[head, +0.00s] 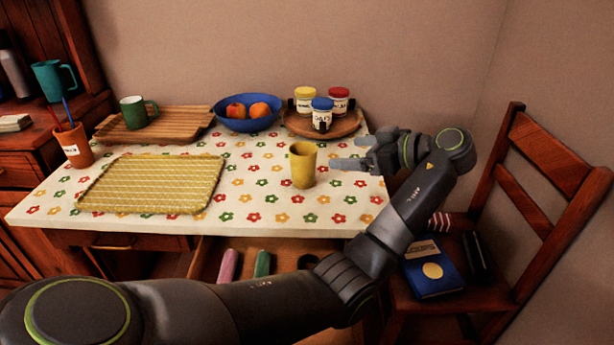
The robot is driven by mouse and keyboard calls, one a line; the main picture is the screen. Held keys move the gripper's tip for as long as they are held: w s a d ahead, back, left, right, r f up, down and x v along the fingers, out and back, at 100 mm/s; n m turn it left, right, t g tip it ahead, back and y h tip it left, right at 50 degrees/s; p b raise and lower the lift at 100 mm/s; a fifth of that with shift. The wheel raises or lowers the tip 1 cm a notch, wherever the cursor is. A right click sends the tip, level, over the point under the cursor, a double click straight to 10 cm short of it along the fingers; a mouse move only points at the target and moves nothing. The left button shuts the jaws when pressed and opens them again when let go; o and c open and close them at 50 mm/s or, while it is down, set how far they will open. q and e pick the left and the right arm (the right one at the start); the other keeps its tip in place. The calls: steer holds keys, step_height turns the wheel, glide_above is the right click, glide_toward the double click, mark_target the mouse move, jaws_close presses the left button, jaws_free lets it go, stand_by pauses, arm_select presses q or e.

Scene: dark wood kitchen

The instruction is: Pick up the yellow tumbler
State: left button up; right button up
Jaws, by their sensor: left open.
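The yellow tumbler (303,166) stands upright on the flowered tablecloth, near the front right of the table (262,208). My left gripper (345,152) is just to the right of the tumbler, with its fingers pointing left towards it. The fingers are open and empty, with a small gap between their tips and the tumbler. My left arm crosses the front of the view from the lower left and bends up on the right. My right gripper is not in view.
Behind the tumbler are a round wooden tray (347,127) with several lidded jars and a blue fruit bowl (248,125). A yellow mat (152,184) lies left. An open drawer (205,262) sits below the table edge. A chair (545,150) holding books (432,270) stands right.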

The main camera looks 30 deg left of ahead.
arm_select(q)
steer(key=b+x, duration=0.2)
steer(key=x, duration=0.2)
glide_toward(293, 150)
steer(key=f+x, duration=0.1)
steer(key=x, duration=0.2)
steer(key=shift+r+b+x, duration=0.15)
steer(key=shift+r+x, duration=0.05)
steer(key=shift+x, duration=1.2)
steer(key=shift+r+b+x, duration=0.15)
steer(key=shift+r+x, duration=0.05)
steer(key=shift+x, duration=1.15)
steer(key=shift+a, duration=0.1)
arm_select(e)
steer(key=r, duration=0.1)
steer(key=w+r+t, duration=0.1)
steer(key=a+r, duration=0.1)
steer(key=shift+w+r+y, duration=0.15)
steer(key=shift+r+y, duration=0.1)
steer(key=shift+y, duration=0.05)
arm_select(q)
steer(key=shift+c, duration=0.2)
steer(key=c, duration=1)
